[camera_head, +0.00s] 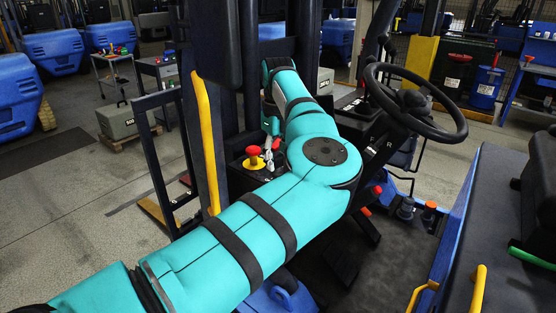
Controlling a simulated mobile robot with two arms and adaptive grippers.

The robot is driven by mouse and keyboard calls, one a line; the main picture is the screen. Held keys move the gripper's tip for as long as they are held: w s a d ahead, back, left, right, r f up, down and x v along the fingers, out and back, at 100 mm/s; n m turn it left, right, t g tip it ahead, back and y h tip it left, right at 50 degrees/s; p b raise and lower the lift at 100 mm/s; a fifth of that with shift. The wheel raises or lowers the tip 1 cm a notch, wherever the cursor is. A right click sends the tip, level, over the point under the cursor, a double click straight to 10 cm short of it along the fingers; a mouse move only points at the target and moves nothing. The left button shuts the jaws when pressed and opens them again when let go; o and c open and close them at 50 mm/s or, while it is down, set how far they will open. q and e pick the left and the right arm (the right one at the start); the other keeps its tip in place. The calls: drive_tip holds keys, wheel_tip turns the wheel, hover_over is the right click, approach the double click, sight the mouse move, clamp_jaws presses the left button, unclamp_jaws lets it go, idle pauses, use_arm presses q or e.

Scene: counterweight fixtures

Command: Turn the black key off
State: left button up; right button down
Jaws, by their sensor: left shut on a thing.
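My left arm reaches across the view and bends back. The left gripper (268,161) points down at the dark control panel (240,184), just right of a red mushroom button on a yellow base. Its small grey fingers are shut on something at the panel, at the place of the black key. The key itself is too small and too covered by the fingers to make out, so its turn position cannot be told. My right gripper is out of view.
The red button (254,151) stands close beside the left gripper. A black steering wheel (459,128) is to the right of my arm. A dark mast post with a yellow bar (207,145) stands to the left. A seat is at the right edge.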

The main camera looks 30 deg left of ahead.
sight(278, 156)
use_arm(q)
drive_tip(key=shift+n, duration=1.1)
drive_tip(key=o, duration=1.1)
drive_tip(key=shift+o, duration=0.2)
wheel_tip(278, 156, up, 12)
